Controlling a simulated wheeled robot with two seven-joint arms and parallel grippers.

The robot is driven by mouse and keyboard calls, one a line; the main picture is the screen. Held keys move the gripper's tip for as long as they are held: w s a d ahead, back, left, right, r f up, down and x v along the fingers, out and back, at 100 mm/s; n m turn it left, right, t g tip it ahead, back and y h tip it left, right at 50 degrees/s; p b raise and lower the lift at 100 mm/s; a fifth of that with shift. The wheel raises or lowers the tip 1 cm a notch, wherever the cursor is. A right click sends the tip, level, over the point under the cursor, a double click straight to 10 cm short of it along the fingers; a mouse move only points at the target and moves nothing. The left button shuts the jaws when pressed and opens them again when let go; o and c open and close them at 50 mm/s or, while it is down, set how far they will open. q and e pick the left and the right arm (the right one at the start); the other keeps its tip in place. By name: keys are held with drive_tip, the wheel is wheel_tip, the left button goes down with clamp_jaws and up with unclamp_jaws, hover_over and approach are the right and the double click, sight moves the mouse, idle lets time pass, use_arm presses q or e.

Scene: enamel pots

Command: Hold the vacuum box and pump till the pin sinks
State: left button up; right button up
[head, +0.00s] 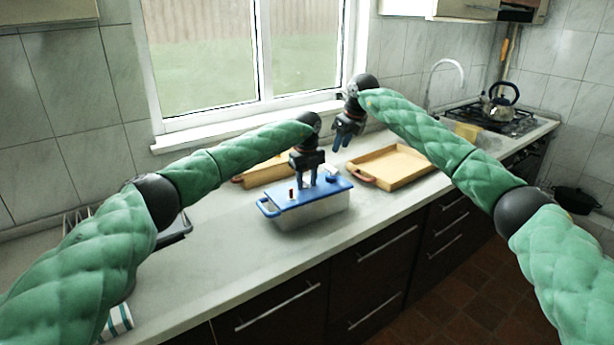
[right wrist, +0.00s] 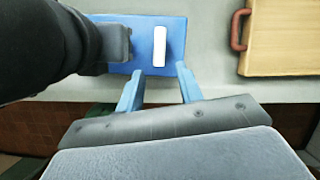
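The vacuum box (head: 310,212) stands on the counter, with a pale body, a blue lid and a blue handle at its left end. My right gripper (head: 342,146) is open and empty, above and behind the box. In the right wrist view, its fingers (right wrist: 160,88) are apart over the blue lid (right wrist: 176,22), with a white bar (right wrist: 159,46) on it.
A wooden tray (head: 392,166) with a reddish handle lies right of the box. Another wooden tray (head: 265,174) is behind it, partly hidden by my left arm. A kettle (head: 499,100) stands on the stove at the far right. The counter in front of the box is clear.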

use_arm(q)
clamp_jaws()
use_arm(e)
drive_tip(key=shift+o, duration=0.5)
drive_tip(key=s+a+r+m+y, duration=0.2)
drive_tip(key=s+a+r+y, duration=0.4)
drive_tip(key=s+r+y, duration=0.7)
drive_tip(key=w+d+f+m+t, duration=0.4)
drive_tip(key=m+t, duration=0.3)
drive_tip(key=m, duration=0.5)
drive_tip(key=w+d+f+m+t, duration=0.3)
drive_tip(key=f+m+t, duration=0.35)
drive_tip(key=m, duration=0.55)
drive_tip(key=m+g+h, duration=0.1)
drive_tip(key=m+h, duration=0.5)
drive_tip(key=m, duration=0.5)
approach(331, 167)
drive_tip(key=shift+f+x, duration=0.15)
drive_tip(key=shift+x, duration=1.55)
drive_tip(key=shift+f+x, duration=0.2)
drive_tip(key=shift+x, duration=1.5)
drive_tip(key=shift+f+x, duration=0.15)
drive_tip(key=shift+x, duration=1.55)
